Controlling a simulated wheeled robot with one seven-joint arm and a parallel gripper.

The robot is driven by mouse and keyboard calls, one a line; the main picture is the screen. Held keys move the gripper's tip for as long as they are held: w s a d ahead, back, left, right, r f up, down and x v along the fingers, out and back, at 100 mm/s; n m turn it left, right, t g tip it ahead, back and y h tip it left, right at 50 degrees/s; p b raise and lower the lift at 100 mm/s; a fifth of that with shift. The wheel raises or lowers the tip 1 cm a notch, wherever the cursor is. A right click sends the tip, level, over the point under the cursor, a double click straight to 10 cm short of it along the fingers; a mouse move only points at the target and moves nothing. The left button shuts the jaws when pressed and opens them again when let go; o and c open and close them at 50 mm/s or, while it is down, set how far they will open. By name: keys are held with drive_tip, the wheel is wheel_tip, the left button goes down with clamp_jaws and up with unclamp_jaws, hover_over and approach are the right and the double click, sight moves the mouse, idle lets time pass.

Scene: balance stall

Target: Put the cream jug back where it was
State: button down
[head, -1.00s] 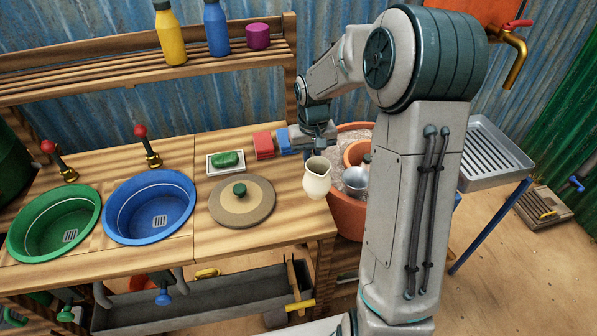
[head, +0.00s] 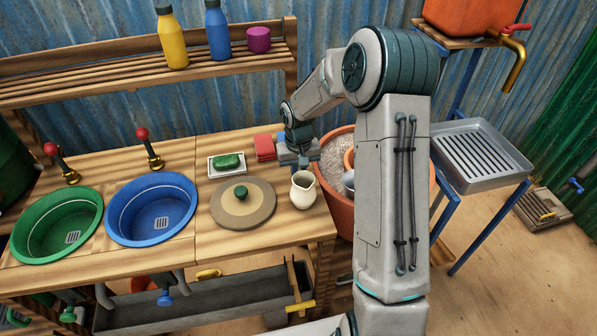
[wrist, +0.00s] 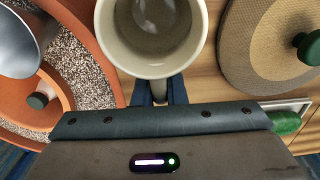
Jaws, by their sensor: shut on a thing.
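The cream jug (head: 303,190) is upright at the right end of the wooden counter, just right of the round lid with a green knob (head: 243,204). In the head view its base looks at or very near the counter top; I cannot tell if it touches. My gripper (head: 300,162) is behind the jug, shut on its handle.
A terracotta pot (head: 341,205) of gravel, with a smaller pot and metal cup, stands right of the counter edge. A soap dish (head: 227,172) and red block (head: 265,148) lie behind the lid. Blue basin (head: 151,208) and green basin (head: 56,223) are left.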

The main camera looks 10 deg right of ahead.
drive_tip(key=shift+f, duration=0.2)
drive_tip(key=c, duration=1.5)
unclamp_jaws()
drive_tip(key=shift+r, duration=0.1)
wheel_tip(320, 180, up, 12)
drive_tip(key=shift+f, duration=0.25)
drive_tip(key=shift+s+r, duration=0.25)
drive_tip(key=shift+r, duration=0.4)
drive_tip(key=shift+s+r+t, duration=0.5)
drive_tip(key=shift+s+r, duration=0.45)
drive_tip(key=shift+s, duration=3.45)
drive_tip(key=shift+s+r+t, duration=0.5)
drive_tip(key=shift+s+r, duration=0.45)
drive_tip(key=shift+s, duration=3.45)
drive_tip(key=shift+s+r+t, duration=0.5)
drive_tip(key=shift+s+r, duration=0.45)
drive_tip(key=shift+s, duration=3.45)
